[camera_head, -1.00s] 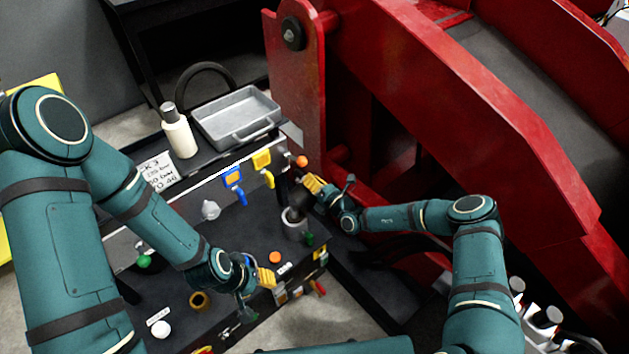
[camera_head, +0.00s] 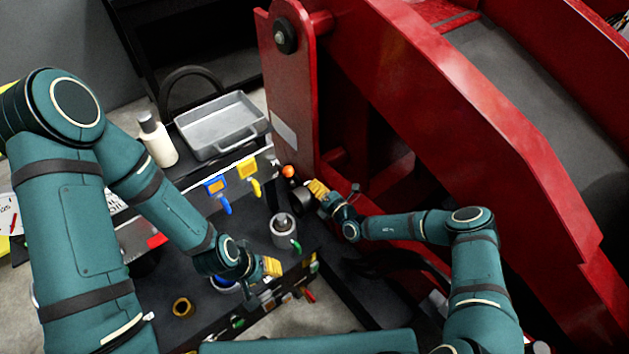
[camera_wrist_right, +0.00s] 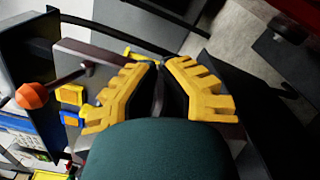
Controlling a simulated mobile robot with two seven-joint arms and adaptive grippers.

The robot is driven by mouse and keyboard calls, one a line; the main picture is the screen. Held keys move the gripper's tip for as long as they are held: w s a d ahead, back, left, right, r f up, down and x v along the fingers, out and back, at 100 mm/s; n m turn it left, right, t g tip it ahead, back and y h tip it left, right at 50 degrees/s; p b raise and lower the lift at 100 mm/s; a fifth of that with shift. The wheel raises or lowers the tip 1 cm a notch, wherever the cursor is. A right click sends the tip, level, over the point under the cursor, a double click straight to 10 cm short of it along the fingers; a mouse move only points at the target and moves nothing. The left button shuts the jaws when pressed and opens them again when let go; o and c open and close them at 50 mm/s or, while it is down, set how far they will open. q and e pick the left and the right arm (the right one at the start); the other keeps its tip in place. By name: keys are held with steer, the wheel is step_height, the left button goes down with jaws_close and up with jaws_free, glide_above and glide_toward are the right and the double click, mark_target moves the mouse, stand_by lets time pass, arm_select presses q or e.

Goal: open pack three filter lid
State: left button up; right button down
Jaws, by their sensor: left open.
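The filter housing (camera_head: 284,232) is a grey upright cup on the dark bench top. Its top is uncovered and a paler inner part shows inside. A dark round lid (camera_head: 302,200) is up and to the right of the cup, apart from it, at the fingertips of my right gripper (camera_head: 316,190). This gripper looks shut on the lid. In the right wrist view its yellow fingers (camera_wrist_right: 160,72) are close together, with only darkness between them; the lid is not clear there. My left gripper (camera_head: 268,267) is open and empty, low and left of the cup.
Blue (camera_head: 218,190) and yellow (camera_head: 250,175) valve handles and an orange knob (camera_head: 288,171) line the back panel. A grey tray (camera_head: 222,125) and white bottle (camera_head: 157,139) stand behind. A brass ring (camera_head: 183,307) lies front left. The red machine frame (camera_head: 293,90) rises close to my right arm.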

arm_select(q)
steer(key=shift+w, duration=0.3)
arm_select(e)
steer(key=shift+w+d+f, duration=0.15)
steer(key=shift+d+f, duration=0.25)
steer(key=c, duration=1)
jaws_free()
steer(key=shift+w+f, duration=0.1)
arm_select(q)
steer(key=shift+w, duration=0.1)
arm_select(e)
steer(key=shift+a, duration=0.1)
step_height(320, 180, up, 10)
steer(key=shift+r, duration=0.15)
